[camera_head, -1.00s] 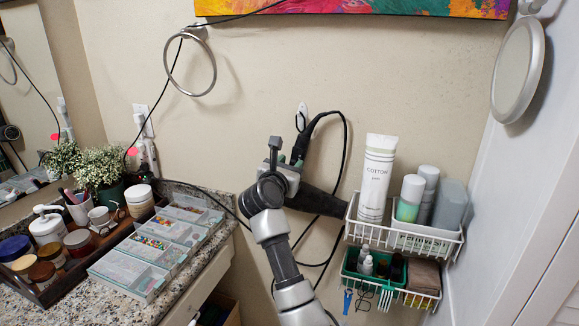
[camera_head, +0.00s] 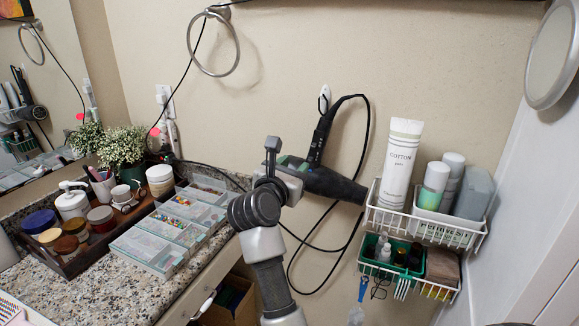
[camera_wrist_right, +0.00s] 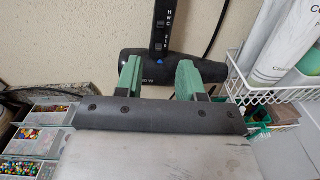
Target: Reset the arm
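My right gripper (camera_head: 277,160) is raised in front of the wall in the head view, left of a black hair dryer (camera_head: 335,184). In the right wrist view its two green fingers (camera_wrist_right: 159,78) stand apart with nothing between their tips. The hair dryer (camera_wrist_right: 160,66) is beyond the fingers there, its handle upright between them and its barrel lying across. It hangs at the wall with its black cord looping down. Whether a finger touches it I cannot tell. My left gripper is in neither view.
A white two-tier wire shelf (camera_head: 375,217) with bottles is right of the dryer. The granite counter (camera_head: 95,287) at left holds a dark tray of jars, clear bead boxes (camera_head: 150,250) and a plant (camera_head: 120,146). A towel ring (camera_head: 238,58) and a round mirror (camera_head: 552,60) are on the walls.

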